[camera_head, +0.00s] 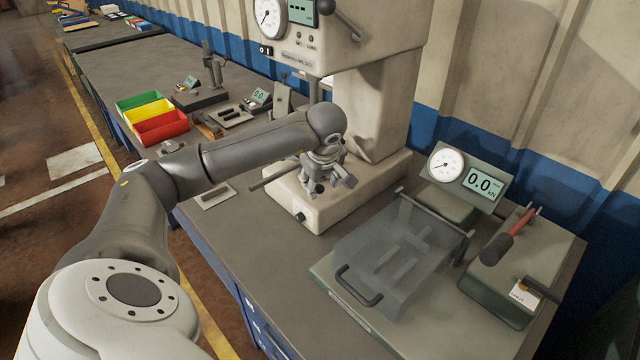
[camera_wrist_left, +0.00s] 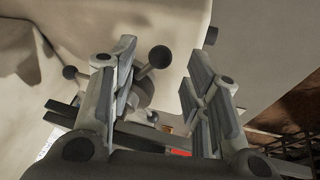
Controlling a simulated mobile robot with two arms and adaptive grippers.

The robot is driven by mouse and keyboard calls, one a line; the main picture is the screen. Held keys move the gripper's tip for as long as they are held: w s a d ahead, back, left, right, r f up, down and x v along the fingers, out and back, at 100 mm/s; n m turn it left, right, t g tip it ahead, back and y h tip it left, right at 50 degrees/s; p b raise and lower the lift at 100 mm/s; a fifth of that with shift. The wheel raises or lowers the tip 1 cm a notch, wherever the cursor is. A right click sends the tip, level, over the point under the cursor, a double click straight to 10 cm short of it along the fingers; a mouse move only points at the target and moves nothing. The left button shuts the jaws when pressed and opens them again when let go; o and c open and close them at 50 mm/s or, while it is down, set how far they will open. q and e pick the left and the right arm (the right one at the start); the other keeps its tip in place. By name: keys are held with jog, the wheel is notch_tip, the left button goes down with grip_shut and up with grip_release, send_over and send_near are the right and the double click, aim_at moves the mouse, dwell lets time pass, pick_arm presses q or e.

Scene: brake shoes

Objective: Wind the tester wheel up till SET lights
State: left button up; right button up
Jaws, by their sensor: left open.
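The pale tester (camera_head: 385,85) stands at the back of the bench, with a dial (camera_head: 268,17), a small display (camera_head: 302,10) and a panel with two small dark lamps (camera_head: 305,38). I cannot read their labels. A dark spoke with a ball end (camera_head: 343,20) shows at its upper front. In the left wrist view a wheel hub with several ball-ended spokes (camera_wrist_left: 154,58) shows beyond the fingers, partly hidden. My left gripper (camera_head: 335,182) is low in front of the tester's column. Its fingers (camera_wrist_left: 157,95) are apart, with nothing clearly held. My right gripper is out of view.
A clear-covered fixture (camera_head: 395,250) with a black handle and a gauge reading 0.0 (camera_head: 482,184) stand at right. A red-handled tool (camera_head: 510,238) lies on a box. Green, yellow and red bins (camera_head: 162,127) are at left. The front bench strip is mostly clear.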

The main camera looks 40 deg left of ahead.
pick_arm(q)
jog(key=shift+x, duration=1.3)
grip_shut()
